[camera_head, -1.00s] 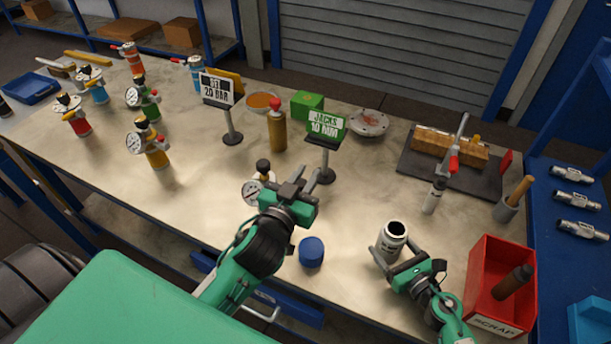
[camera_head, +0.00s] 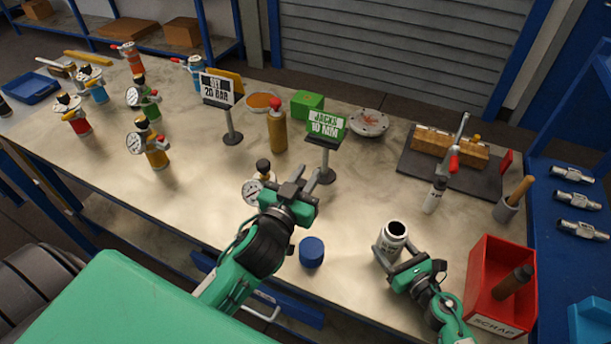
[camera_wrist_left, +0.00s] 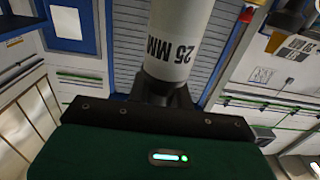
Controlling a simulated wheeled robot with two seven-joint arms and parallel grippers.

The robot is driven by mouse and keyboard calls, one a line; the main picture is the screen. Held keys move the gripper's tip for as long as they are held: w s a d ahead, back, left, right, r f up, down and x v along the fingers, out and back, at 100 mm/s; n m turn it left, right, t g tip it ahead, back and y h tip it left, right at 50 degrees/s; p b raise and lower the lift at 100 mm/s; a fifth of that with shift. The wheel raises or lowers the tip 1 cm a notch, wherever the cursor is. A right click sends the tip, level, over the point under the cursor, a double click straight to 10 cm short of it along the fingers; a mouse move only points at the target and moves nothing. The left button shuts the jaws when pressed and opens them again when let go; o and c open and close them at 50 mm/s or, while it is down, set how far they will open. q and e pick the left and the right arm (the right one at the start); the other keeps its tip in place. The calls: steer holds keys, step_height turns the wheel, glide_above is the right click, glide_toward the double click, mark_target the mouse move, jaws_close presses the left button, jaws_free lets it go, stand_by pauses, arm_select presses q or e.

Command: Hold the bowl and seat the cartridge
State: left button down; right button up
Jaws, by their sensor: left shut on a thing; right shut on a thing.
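The bowl, a grey-white open-topped cylinder (camera_head: 390,243) with a dark mouth and a label, stands upright at the right front of the table. My right gripper (camera_head: 400,266) is shut on its near side. My left gripper (camera_head: 298,190) is left of the bowl, above the table. In the left wrist view a pale cylinder marked 25 MM (camera_wrist_left: 178,38) rises from the jaws of my left gripper (camera_wrist_left: 165,92), which are shut on it. Its far end is out of frame. In the head view I cannot make out this cylinder. Whether it is the cartridge I cannot tell.
A blue cap (camera_head: 311,252) lies between the grippers. A red scrap bin (camera_head: 484,250) is right of my right gripper. A gauge unit (camera_head: 256,188) stands behind my left gripper. A white cylinder (camera_head: 434,196) and signs stand farther back.

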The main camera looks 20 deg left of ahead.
arm_select(q)
steer(key=w+d+r+m+h, duration=0.1)
steer(key=w+d+r, duration=0.15)
steer(key=d, duration=0.45)
steer(key=w+d+r+m+h, duration=0.1)
steer(key=w+d+r+h, duration=0.1)
steer(key=d+r, duration=0.35)
steer(key=w+d+r+m+h, duration=0.1)
steer(key=w+d, duration=0.2)
steer(key=d, duration=0.6)
step_height(320, 180, down, 17)
steer(key=shift+f, duration=0.15)
steer(key=shift+s+d, duration=0.1)
steer(key=c, duration=1.2)
jaws_free()
steer(key=shift+o, duration=0.2)
